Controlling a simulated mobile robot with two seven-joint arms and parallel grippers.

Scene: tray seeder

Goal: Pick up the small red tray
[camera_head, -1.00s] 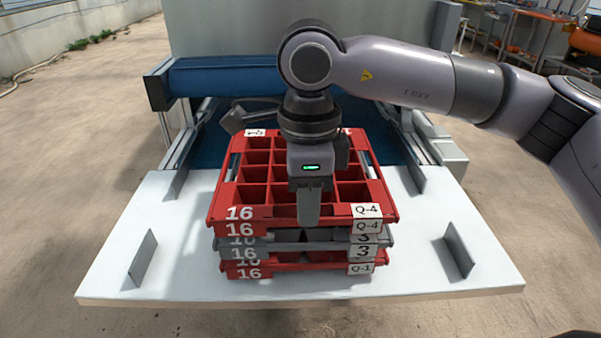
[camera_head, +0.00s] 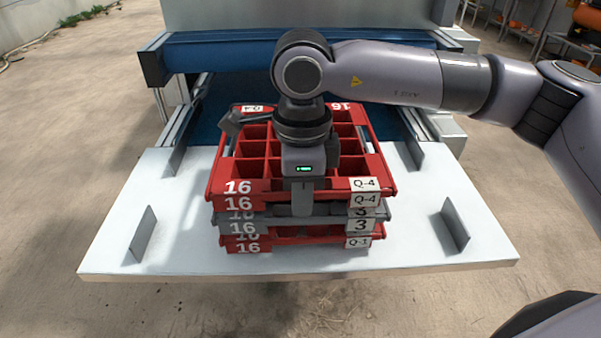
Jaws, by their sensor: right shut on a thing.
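A stack of red and grey trays stands on the white table. The top small red tray (camera_head: 219,185) has square compartments and is marked 16 and Q-4. Another red tray lies directly under it, with grey trays marked 3 and a red tray marked Q-1 lower down. My right gripper (camera_head: 303,200) points down at the front middle of the top tray. It is shut on the top red tray's front wall, and its fingers cover part of that wall. The top tray looks level and sits on the stack. My left gripper is not in view.
The white table (camera_head: 180,255) has upright grey metal plates (camera_head: 143,233) and (camera_head: 455,228) on both sides of the stack. A blue machine beam (camera_head: 225,62) stands behind. The table is bare around the stack.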

